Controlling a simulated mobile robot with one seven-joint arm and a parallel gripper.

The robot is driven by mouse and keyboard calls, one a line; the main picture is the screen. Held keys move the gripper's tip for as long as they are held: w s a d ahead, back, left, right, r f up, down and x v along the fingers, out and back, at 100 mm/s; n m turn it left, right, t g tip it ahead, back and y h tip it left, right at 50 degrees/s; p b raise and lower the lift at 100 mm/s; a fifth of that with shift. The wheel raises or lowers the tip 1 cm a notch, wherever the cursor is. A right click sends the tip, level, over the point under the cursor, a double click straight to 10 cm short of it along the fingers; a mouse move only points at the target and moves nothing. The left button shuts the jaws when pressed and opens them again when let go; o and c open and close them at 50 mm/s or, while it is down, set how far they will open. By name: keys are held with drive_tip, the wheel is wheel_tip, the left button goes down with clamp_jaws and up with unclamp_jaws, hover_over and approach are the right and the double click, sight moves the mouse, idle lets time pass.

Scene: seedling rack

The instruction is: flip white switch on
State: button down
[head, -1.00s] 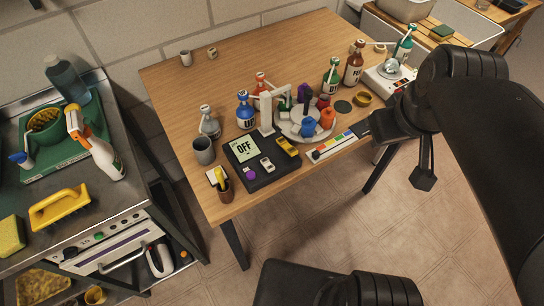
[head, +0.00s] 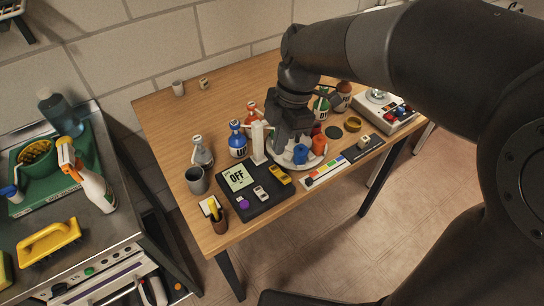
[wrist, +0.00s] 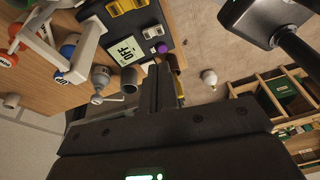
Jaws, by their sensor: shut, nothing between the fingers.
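The white switch (head: 261,193) sits on a black panel (head: 262,210) near the table's front left, between a yellow switch (head: 280,176) and a purple knob (head: 243,203). The panel's display (head: 237,177) reads OFF. In the wrist view the white switch (wrist: 153,32) shows on the panel near the top, beside the display (wrist: 127,50). My gripper (wrist: 160,73) is shut and empty, its fingers pointing toward the panel's side of that view.
A white upright stand (head: 258,142) and a blue bottle (head: 237,139) stand behind the panel. A grey mug (head: 197,180) and pen cup (head: 217,219) are to its left. A strip of coloured blocks (head: 326,171) lies to its right.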

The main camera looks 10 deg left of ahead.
drive_tip(key=shift+a+f+n, duration=0.3)
drive_tip(key=shift+a+n, duration=0.45)
drive_tip(key=shift+n, duration=0.05)
approach(264, 196)
drive_tip(key=x, duration=0.5)
drive_tip(key=shift+a, duration=0.3)
drive_tip(key=shift+s+f, duration=0.1)
drive_tip(key=shift+f, duration=0.6)
drive_tip(key=shift+d, duration=0.1)
drive_tip(key=shift+s+d+f, duration=0.1)
drive_tip(key=shift+d+f, duration=0.05)
drive_tip(key=shift+f, duration=0.15)
